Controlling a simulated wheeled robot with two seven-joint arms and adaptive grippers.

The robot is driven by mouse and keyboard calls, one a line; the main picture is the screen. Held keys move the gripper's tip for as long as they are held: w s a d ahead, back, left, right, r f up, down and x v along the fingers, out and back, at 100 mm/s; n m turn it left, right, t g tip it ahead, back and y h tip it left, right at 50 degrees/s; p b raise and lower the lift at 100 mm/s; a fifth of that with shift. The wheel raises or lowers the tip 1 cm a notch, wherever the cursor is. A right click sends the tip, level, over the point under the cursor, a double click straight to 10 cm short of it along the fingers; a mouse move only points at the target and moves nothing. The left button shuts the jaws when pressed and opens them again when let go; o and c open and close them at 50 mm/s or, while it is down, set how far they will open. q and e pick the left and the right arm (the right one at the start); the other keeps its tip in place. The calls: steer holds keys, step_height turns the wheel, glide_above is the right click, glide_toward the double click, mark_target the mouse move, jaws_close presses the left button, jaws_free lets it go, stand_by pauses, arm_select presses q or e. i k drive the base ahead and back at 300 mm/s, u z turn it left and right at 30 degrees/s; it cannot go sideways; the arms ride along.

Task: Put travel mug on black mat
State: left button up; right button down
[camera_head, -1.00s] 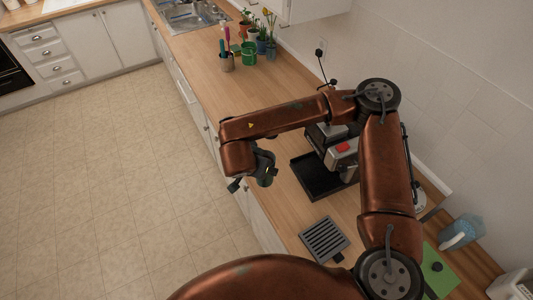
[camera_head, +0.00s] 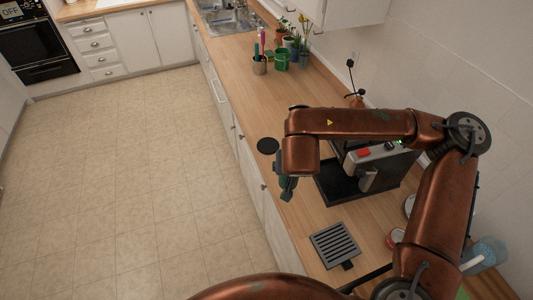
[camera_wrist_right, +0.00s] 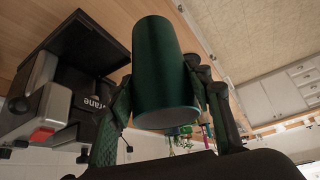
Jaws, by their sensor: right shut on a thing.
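A dark green travel mug (camera_wrist_right: 163,65) is between the fingers of my right gripper (camera_wrist_right: 162,98) in the wrist view. The fingers are shut on its sides. My left gripper is not in view.
A coffee machine (camera_head: 378,160) with a black tray base (camera_head: 335,190) stands right of the gripper, partly hidden by my arm. A slatted grey tray (camera_head: 335,244) lies nearer. Potted plants and a utensil cup (camera_head: 259,66) stand farther back. The counter between is clear.

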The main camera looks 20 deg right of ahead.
mark_target(268, 145)
steer(key=k, duration=0.3)
steer(key=u, duration=0.7)
steer(key=i, duration=1.55)
steer(key=z, duration=0.95)
steer(key=i, duration=0.5)
steer(key=z, duration=0.4)
